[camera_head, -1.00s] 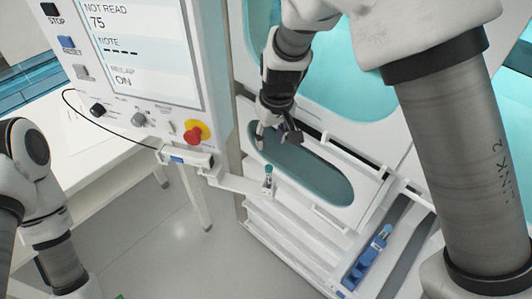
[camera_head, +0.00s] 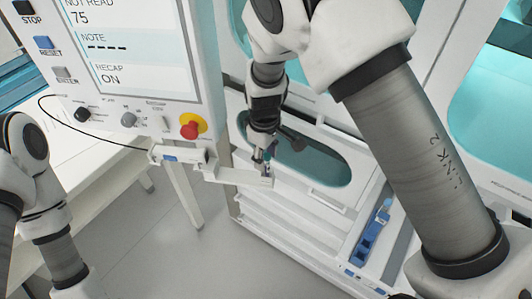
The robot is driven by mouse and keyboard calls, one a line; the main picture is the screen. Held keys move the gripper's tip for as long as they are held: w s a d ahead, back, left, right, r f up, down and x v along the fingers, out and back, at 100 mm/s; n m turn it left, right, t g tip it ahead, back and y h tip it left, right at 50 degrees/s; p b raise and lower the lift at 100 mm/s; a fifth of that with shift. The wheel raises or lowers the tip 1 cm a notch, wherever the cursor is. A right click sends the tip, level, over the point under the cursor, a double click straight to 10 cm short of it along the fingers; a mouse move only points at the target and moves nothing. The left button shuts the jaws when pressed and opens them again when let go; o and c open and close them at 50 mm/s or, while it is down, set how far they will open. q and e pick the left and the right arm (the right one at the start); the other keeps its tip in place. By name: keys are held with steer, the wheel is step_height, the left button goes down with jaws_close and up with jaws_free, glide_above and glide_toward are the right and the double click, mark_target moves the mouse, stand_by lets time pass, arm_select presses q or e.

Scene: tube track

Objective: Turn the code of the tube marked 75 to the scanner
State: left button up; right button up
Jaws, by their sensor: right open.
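The control panel's screen (camera_head: 130,35) reads "NOT READ" and 75. A small tube (camera_head: 267,168) stands upright on a white ledge (camera_head: 238,177) that sticks out from below the panel; the gripper hides much of it, and its code cannot be made out. A small box with a blue face (camera_head: 172,157), perhaps the scanner, sits at the ledge's left end. My right gripper (camera_head: 269,156) points down at the tube, its open fingers close to the tube's upper part; contact cannot be told. My left arm shows at the left edge, its gripper outside the picture.
A red knob on a yellow base (camera_head: 192,126) is on the panel just left of my right gripper. A black cable (camera_head: 62,117) loops beside the panel. A blue carrier (camera_head: 372,236) sits in a track to the right. White rails and an oval teal recess (camera_head: 318,162) lie behind the gripper.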

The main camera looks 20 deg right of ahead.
mark_target(267, 162)
step_height(267, 162, down, 4)
steer(key=shift+w+d+r+b, duration=0.1)
steer(key=shift+d+r+b, duration=0.05)
steer(key=shift+b, duration=0.8)
steer(key=shift+d, duration=0.15)
arm_select(q)
steer(key=f, duration=0.3)
steer(key=shift+d, duration=0.2)
arm_select(e)
steer(key=shift+r, duration=0.1)
jaws_close()
steer(key=c, duration=0.7)
jaws_free()
jaws_close()
arm_select(q)
steer(key=shift+r+p, duration=0.45)
steer(key=shift+p, duration=0.05)
arm_select(e)
steer(key=shift+r, duration=0.25)
